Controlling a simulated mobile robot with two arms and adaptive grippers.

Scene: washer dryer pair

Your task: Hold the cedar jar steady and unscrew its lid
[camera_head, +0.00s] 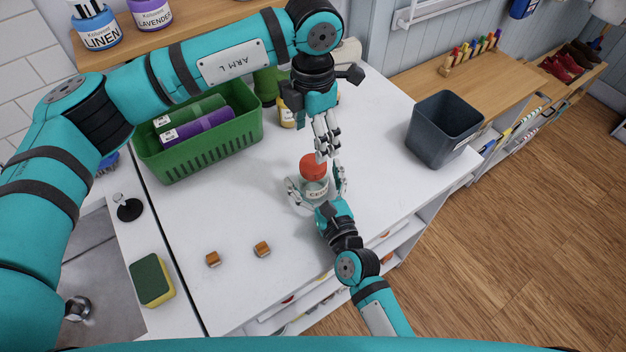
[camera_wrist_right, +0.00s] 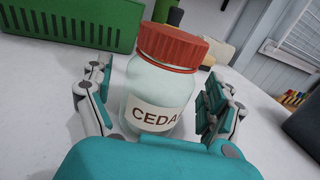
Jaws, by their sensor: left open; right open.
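The cedar jar (camera_head: 316,188) is pale glass with a white label and stands upright on the white worktop. Its red lid (camera_head: 312,165) is on top. My right gripper (camera_head: 317,190) is open at the jar's near side, one finger on each side of it. In the right wrist view the jar (camera_wrist_right: 155,95) stands between the open fingers, with visible gaps, and the lid (camera_wrist_right: 171,46) sits on it. My left gripper (camera_head: 325,150) is open and points down just above and beside the lid. Whether it touches the lid I cannot tell.
A green basket (camera_head: 205,150) with rolled items stands at the left back. A dark grey bin (camera_head: 440,130) stands at the right. Two small wooden cubes (camera_head: 262,249) and a sponge (camera_head: 151,279) lie in front to the left. The worktop between jar and bin is clear.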

